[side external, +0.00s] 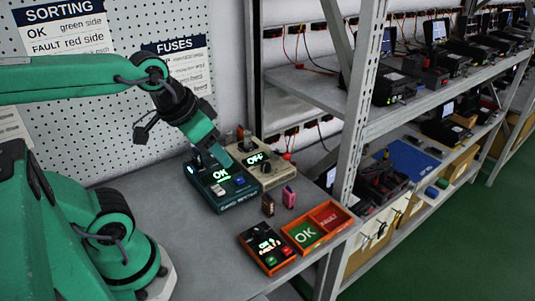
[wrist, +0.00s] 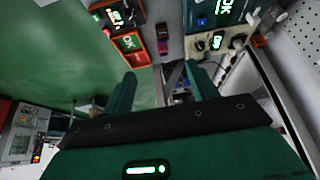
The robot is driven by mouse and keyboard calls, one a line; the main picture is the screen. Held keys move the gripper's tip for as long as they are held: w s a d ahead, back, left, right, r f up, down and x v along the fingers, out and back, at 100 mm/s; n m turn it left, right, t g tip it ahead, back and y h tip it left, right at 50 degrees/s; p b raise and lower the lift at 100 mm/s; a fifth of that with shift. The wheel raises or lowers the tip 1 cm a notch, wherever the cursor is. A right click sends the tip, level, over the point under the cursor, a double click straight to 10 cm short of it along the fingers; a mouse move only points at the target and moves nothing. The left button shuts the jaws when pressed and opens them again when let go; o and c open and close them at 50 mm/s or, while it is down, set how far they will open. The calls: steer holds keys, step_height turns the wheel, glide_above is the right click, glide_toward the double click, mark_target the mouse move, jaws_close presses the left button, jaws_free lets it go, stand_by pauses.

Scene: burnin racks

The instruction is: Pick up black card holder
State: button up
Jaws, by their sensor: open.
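Two small upright objects stand on the grey bench, a dark brownish one (side external: 267,205) and a pink one (side external: 289,196). The dark one is the likeliest card holder, but it is too small to be sure. In the wrist view the dark one (wrist: 162,30) shows above the pink one (wrist: 163,47), beyond my fingertips. My gripper (side external: 215,152) is open, tilted down above the bench, up and to the left of both objects. Its two green fingers (wrist: 160,72) stand apart with nothing between them.
A teal device reading OK (side external: 220,185) and a beige device reading OFF (side external: 262,165) stand below and beside my gripper. An orange tray (side external: 340,212) with OK and FAULT halves and an orange-edged tester (side external: 266,248) lie at right. A metal rack post (side external: 355,110) rises behind the tray.

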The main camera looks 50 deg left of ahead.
steer(key=w+a+f+g, duration=0.1)
steer(key=w+a+g, duration=0.1)
steer(key=w+a, duration=0.3)
steer(key=g, duration=0.3)
glide_above(196, 151)
steer(key=f, duration=1)
steer(key=shift+s+d, duration=0.1)
steer(key=shift+d, duration=0.15)
steer(key=shift+s+a+f, duration=0.1)
steer(key=shift+a+f, duration=0.05)
steer(key=shift+a, duration=0.1)
steer(key=shift+f, duration=3.9)
steer(key=c, duration=1.1)
steer(key=shift+r, duration=0.1)
